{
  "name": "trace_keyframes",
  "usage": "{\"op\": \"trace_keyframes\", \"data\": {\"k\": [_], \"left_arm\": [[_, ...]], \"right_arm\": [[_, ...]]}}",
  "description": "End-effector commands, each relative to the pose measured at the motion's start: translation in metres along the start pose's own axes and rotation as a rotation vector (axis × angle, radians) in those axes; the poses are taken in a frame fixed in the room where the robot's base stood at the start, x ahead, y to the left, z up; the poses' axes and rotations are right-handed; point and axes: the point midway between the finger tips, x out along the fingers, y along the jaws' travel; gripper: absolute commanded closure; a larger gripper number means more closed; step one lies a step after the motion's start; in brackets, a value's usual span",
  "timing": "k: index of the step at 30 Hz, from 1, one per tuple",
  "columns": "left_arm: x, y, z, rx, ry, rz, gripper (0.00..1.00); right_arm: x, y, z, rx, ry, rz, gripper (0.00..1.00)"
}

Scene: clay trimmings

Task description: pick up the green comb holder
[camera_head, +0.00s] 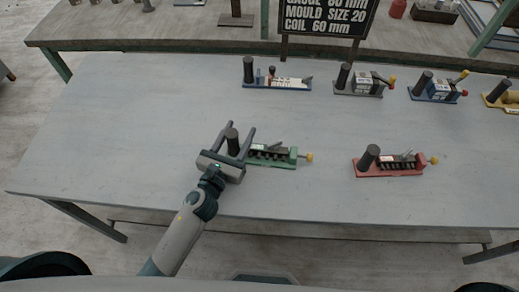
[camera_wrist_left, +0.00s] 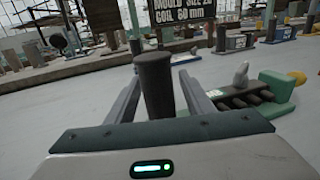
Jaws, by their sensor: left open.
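The green comb holder (camera_head: 276,160) lies on the grey table, with a dark upright post at its left end, a row of dark comb slots and a yellow knob at its right end. My left gripper (camera_head: 239,135) is open, with its two fingers on either side of the post. In the left wrist view, the dark post (camera_wrist_left: 155,86) stands between the open fingers (camera_wrist_left: 160,95), with a gap visible on each side. The holder's green body (camera_wrist_left: 262,97) extends to the right there. My right gripper is not in view.
A red holder (camera_head: 390,171) stands to the right. Blue (camera_head: 290,86), grey (camera_head: 358,94), another blue (camera_head: 436,98) and yellow (camera_head: 503,106) holders line the back. A black sign (camera_head: 327,16) stands behind. The table's left side (camera_head: 120,130) is clear.

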Motion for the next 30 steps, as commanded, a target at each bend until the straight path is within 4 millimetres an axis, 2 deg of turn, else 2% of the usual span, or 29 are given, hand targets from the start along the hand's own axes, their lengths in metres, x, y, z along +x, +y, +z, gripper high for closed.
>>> {"op": "trace_keyframes", "data": {"k": [10, 11, 15, 17, 30], "left_arm": [[-0.0003, 0.0000, -0.0001, 0.001, 0.000, 0.000, 0.52], [-0.0003, 0.0000, -0.0001, 0.001, 0.000, 0.000, 0.55], [-0.0004, 0.0001, -0.0001, 0.001, 0.000, 0.000, 0.88], [-0.0004, 0.0000, -0.0001, 0.001, 0.000, 0.000, 1.00], [0.0001, -0.0002, 0.0069, 0.000, -0.003, -0.001, 1.00]], "right_arm": [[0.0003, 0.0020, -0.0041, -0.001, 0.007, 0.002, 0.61], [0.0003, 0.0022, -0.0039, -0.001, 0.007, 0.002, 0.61], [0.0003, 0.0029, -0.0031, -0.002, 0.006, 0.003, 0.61], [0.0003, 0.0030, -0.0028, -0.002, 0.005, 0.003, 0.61], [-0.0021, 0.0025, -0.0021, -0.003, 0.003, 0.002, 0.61]]}}
